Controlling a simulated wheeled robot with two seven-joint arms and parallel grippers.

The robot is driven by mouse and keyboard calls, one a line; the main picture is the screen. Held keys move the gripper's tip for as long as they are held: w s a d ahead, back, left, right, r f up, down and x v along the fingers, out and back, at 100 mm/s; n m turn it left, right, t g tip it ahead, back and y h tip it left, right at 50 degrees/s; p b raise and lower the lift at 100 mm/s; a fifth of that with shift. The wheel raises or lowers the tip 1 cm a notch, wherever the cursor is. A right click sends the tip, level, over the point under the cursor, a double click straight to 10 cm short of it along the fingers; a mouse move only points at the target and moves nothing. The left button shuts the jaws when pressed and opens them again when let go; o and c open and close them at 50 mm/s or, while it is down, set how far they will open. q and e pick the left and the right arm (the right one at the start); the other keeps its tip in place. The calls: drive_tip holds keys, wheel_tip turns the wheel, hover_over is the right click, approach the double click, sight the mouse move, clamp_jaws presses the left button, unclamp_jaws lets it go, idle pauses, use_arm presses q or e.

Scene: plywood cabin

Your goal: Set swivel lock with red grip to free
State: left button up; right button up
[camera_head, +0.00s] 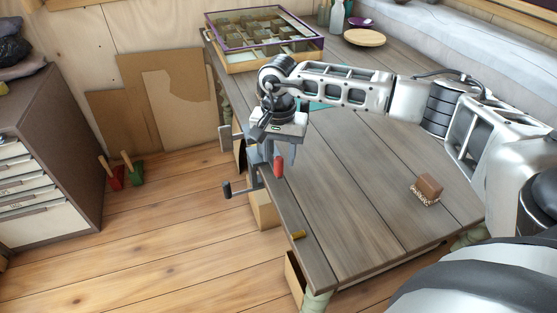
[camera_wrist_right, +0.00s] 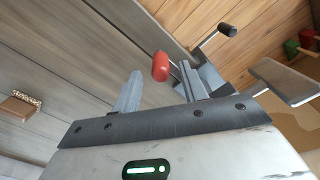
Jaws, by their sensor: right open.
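The swivel lock's red grip (camera_head: 279,166) stands at the left edge of the workbench, beside a grey bench vise (camera_head: 255,178). It also shows in the right wrist view (camera_wrist_right: 160,66), on a thin metal rod. My right gripper (camera_head: 281,156) is above the grip and points down. In the wrist view its two fingers (camera_wrist_right: 160,76) are spread, with the red grip appearing between their tips. I cannot tell whether a finger touches it. The gripper partly hides the vise in the head view. My left gripper is not in view.
The vise's black-ended handle (camera_head: 227,190) sticks out left of the bench. A brush-like brown block (camera_head: 427,189) lies on the bench (camera_head: 350,200) at right. A purple-rimmed compartment case (camera_head: 262,38) and a round wooden plate (camera_head: 364,38) are at the back. The bench middle is clear.

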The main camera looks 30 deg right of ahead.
sight(277, 159)
wheel_tip(277, 159, down, 3)
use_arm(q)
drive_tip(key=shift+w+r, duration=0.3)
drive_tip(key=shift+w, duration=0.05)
use_arm(e)
drive_tip(key=shift+f, duration=0.2)
clamp_jaws()
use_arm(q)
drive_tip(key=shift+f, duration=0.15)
use_arm(e)
drive_tip(key=shift+w+a, duration=0.1)
drive_tip(key=shift+a, duration=0.05)
